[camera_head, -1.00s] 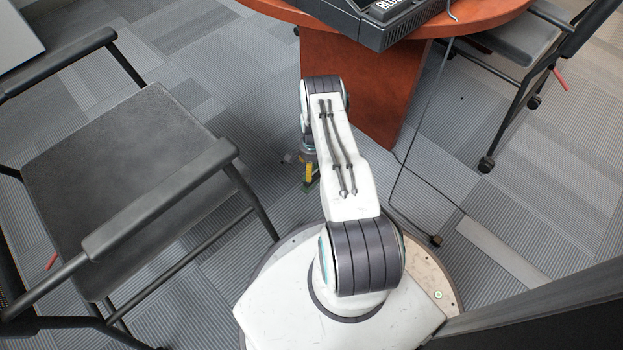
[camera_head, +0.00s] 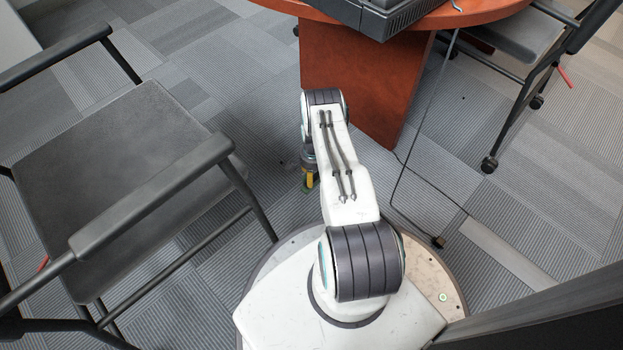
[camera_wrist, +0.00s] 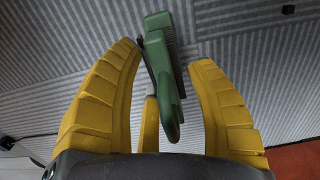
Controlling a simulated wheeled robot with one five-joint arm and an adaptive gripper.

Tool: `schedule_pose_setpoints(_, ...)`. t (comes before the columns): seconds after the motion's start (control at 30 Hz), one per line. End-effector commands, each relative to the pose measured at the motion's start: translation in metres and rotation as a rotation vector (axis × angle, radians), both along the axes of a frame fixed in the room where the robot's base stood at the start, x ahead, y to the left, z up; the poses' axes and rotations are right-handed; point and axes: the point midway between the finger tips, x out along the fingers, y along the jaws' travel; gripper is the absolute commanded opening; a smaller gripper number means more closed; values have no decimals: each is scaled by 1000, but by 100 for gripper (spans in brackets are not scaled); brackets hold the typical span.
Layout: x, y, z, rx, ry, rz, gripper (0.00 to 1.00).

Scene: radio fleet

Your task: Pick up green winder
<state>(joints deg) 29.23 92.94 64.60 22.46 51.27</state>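The green winder (camera_wrist: 164,75) shows in the wrist view, lying on the carpet between the yellow fingers of my gripper (camera_wrist: 165,58). It has a wider block at its far end and a narrower curved part towards the palm. The left and right fingers stand apart on either side of it, with gaps between, and a third finger is partly hidden behind it. My gripper is open. In the head view my gripper (camera_head: 309,181) is low by the floor, left of my arm and partly hidden by it. The winder is too small there to make out clearly.
A dark chair (camera_head: 120,180) stands close on the left. A round wooden table (camera_head: 345,75) with a black device (camera_head: 400,14) on it is ahead. A cable (camera_head: 395,195) runs down to the floor on the right. Another chair (camera_head: 510,50) is at the back right.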

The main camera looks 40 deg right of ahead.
Motion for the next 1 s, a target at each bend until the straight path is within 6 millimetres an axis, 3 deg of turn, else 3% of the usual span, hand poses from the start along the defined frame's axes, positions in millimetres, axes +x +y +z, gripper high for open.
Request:
schedule_pose_setpoints(0.53, 0, 0, 0, 0, 0, 0, 0)
schedule_pose_setpoints(0.83, 0, 0, 2, 0, 0, -1, 0)
schedule_pose_setpoints(1.0, 0, 0, 13, 0, 0, 0, 0)
